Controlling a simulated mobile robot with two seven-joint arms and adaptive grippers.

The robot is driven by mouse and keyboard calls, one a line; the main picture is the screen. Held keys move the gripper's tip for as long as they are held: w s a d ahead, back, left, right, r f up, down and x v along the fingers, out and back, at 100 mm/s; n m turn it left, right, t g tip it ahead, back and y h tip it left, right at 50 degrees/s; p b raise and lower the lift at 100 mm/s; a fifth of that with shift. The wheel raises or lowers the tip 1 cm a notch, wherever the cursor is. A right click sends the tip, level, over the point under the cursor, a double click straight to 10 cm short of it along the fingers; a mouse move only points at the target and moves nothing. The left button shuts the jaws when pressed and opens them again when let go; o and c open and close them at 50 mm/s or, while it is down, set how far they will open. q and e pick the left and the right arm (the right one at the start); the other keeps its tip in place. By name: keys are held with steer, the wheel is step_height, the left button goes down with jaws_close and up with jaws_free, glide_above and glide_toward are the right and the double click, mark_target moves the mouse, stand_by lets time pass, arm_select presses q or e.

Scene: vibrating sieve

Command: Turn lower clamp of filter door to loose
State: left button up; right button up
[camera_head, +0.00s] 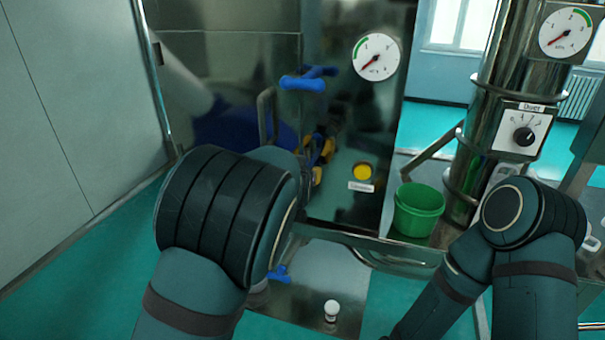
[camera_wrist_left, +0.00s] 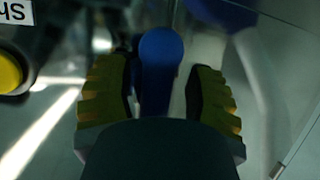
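The filter door (camera_head: 230,70) is a shiny metal panel, and its upper clamp (camera_head: 305,80) has a blue handle lying roughly sideways. A blue handle (camera_wrist_left: 160,62), which looks like the lower clamp, stands between the two yellow fingers of my left gripper (camera_wrist_left: 160,85) in the left wrist view. Narrow gaps show on both sides, so the gripper is open around it. In the head view my left gripper (camera_head: 320,158) is beside the door's edge, and my forearm hides much of it and the clamp's base. My right arm is at the right; its gripper is out of view.
A yellow button (camera_head: 362,172) with a label is right of the left gripper; it also shows in the left wrist view (camera_wrist_left: 8,72). A pressure gauge (camera_head: 376,57) is above. Another blue handle (camera_head: 280,273) is low down. A green bucket (camera_head: 418,210) stands by a metal column.

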arm_select(q)
steer(key=shift+s+d, duration=0.1)
steer(key=shift+d, duration=0.05)
steer(key=shift+s+r, duration=0.1)
steer(key=shift+s, duration=0.1)
steer(key=v, duration=1.1)
steer(key=shift+s, duration=0.15)
steer(key=shift+r, duration=0.1)
steer(key=s+a+f+g+b, duration=0.1)
steer(key=s+a+f+g, duration=0.15)
steer(key=f, duration=0.65)
steer(key=s+a+f+n+g, duration=0.1)
steer(key=s+a+f+g, duration=0.15)
steer(key=f, duration=0.55)
steer(key=s+a+f+g+b, duration=0.1)
steer(key=s+a+f, duration=0.25)
steer(key=f, duration=0.55)
steer(key=s+f+n+g+h, duration=0.1)
steer(key=s+f+g, duration=0.1)
steer(key=s+f, duration=0.5)
steer(key=s+f+n+g+h+b, duration=0.1)
steer(key=s+f+g, duration=0.2)
steer(key=s+f, duration=0.3)
steer(key=s, duration=0.5)
steer(key=shift+s+a+f+g+h, duration=0.2)
steer(key=shift+f+g+h, duration=0.1)
steer(key=shift+f, duration=0.1)
